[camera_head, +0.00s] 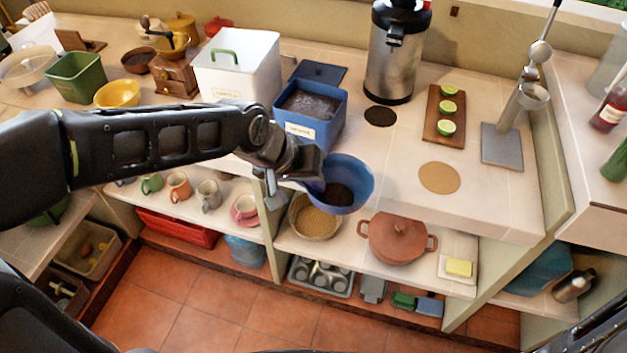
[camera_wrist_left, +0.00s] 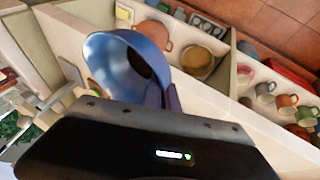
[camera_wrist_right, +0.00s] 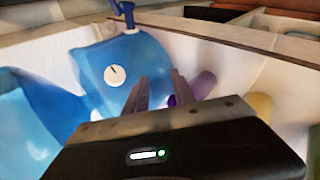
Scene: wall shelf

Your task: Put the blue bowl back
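The blue bowl (camera_head: 354,178) hangs tilted in front of the counter's front edge, above the lower shelf. It has a dark patch inside that looks like contents. My left gripper (camera_head: 314,184) is at the bowl's left rim and appears shut on it. In the left wrist view the bowl (camera_wrist_left: 112,62) sits at the left fingertips (camera_wrist_left: 163,96), which pinch its edge. My right gripper (camera_wrist_right: 158,92) shows only in its wrist view, with its fingers apart and nothing between them. It is close to a blue container with a white dial (camera_wrist_right: 115,75).
A blue bin (camera_head: 322,127) with dark contents stands on the counter (camera_head: 395,165), near a white bin (camera_head: 238,70) and a steel dispenser (camera_head: 392,65). On the lower shelf are a tan-filled bowl (camera_head: 314,222), a terracotta pot (camera_head: 397,238) and several mugs (camera_head: 209,194).

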